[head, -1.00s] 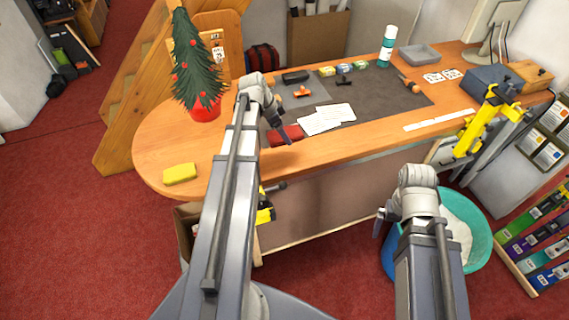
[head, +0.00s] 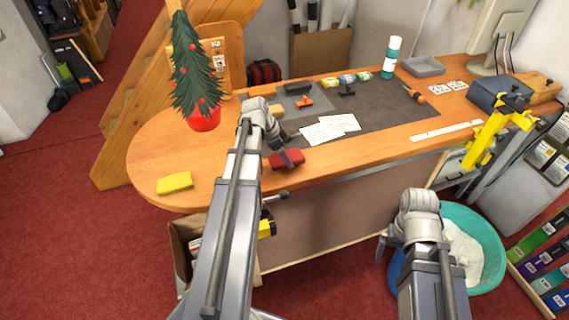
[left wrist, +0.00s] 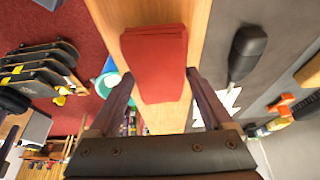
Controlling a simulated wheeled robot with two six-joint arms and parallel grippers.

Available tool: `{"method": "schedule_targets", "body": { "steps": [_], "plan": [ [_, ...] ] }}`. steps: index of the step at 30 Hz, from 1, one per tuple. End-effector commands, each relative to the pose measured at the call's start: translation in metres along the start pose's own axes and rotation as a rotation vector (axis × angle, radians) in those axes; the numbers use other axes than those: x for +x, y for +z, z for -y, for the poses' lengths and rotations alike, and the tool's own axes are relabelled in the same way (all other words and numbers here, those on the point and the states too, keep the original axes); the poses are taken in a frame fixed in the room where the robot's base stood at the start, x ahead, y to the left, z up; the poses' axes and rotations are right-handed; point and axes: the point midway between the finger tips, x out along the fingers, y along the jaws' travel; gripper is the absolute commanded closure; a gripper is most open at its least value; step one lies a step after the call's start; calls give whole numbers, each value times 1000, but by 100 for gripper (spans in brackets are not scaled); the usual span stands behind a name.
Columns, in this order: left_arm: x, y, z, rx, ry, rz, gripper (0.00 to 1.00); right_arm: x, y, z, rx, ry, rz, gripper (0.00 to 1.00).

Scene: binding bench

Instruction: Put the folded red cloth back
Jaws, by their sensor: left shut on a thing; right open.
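The folded red cloth (head: 288,159) is at the front edge of the wooden bench (head: 345,160) in the head view, just in front of the white papers. My left gripper (head: 284,152) is shut on it. In the left wrist view the cloth (left wrist: 155,62) shows as a flat red block between the two fingers (left wrist: 163,98), with the wooden bench top behind it. I cannot tell how far it is above the wood. My right gripper (head: 388,246) is open and empty, low in front of the bench, beside the teal tub.
White papers (head: 330,128) lie on the grey mat (head: 385,112). A small tree in a red pot (head: 204,119) and a yellow sponge (head: 174,183) stand on the left end. A teal tub (head: 482,228) sits on the floor. The rounded left end has bare wood.

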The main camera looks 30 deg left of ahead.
Motion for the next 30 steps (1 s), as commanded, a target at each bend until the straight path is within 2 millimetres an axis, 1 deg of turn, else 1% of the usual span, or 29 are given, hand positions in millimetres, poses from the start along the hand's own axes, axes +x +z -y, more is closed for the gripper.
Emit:
{"method": "schedule_targets", "body": {
  "steps": [1,6,8,15,20,21,24,25,30],
  "plan": [
    [10,4,0,0,0,0,61,11,-1,1,0,0,0,0],
    [29,12,0,0,0,0,61,31,-2,3,1,0,0,0],
    [30,13,0,0,0,0,61,33,-2,3,1,0,0,0],
    [28,12,0,0,0,0,61,30,-2,3,1,0,0,0],
    [33,14,0,0,0,0,61,35,-2,3,1,0,0,0],
    [31,13,0,0,0,0,13,34,-2,3,1,0,0,0],
    [31,13,0,0,0,0,2,33,-2,3,1,0,0,0],
    [31,13,0,0,0,0,0,33,-2,3,1,0,0,0],
    [31,13,0,0,0,0,0,33,-2,3,1,0,0,0]
  ]
}}
